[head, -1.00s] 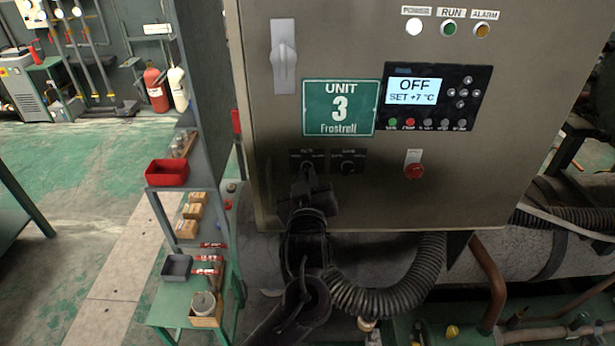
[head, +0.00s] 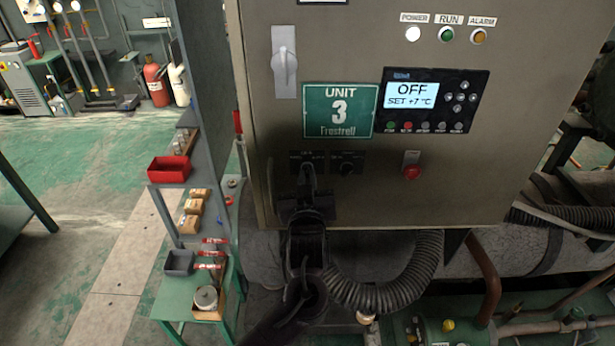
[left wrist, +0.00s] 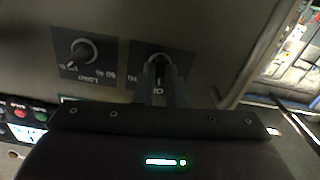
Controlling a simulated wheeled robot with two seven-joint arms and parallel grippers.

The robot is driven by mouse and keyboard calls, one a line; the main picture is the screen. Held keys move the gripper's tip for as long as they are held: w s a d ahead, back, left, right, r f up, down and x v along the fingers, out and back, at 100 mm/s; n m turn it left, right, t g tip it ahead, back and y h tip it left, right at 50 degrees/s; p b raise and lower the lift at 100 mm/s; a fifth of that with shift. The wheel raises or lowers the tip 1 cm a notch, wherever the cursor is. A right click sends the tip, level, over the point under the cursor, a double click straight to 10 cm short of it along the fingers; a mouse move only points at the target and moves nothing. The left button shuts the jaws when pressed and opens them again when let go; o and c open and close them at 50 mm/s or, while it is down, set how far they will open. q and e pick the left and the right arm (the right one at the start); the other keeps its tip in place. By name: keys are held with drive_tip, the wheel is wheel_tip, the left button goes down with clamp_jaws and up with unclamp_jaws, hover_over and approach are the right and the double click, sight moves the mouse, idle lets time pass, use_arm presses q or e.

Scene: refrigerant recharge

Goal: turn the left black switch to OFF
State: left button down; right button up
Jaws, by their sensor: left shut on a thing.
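The left black switch (head: 297,157) sits on a dark plate low on the grey control cabinet, under the green UNIT 3 sign. My left gripper (head: 308,172) is at this switch, its fingers shut on the knob and hiding most of it. In the left wrist view, which is upside down, my left gripper (left wrist: 160,78) has its two fingers around the knob of the left black switch (left wrist: 160,52). The knob's exact pointing is hard to read. My right gripper is not in view.
A second black switch (head: 347,166) is just right, and a red button (head: 412,172) is farther right. The display (head: 412,93) reads OFF, SET +7 °C. A grey handle (head: 284,62) is above. A ribbed black hose (head: 405,280) hangs below the cabinet.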

use_arm(q)
drive_tip(key=c, duration=1.6)
unclamp_jaws()
drive_tip(key=shift+s, duration=0.1)
drive_tip(key=shift+s, duration=4.45)
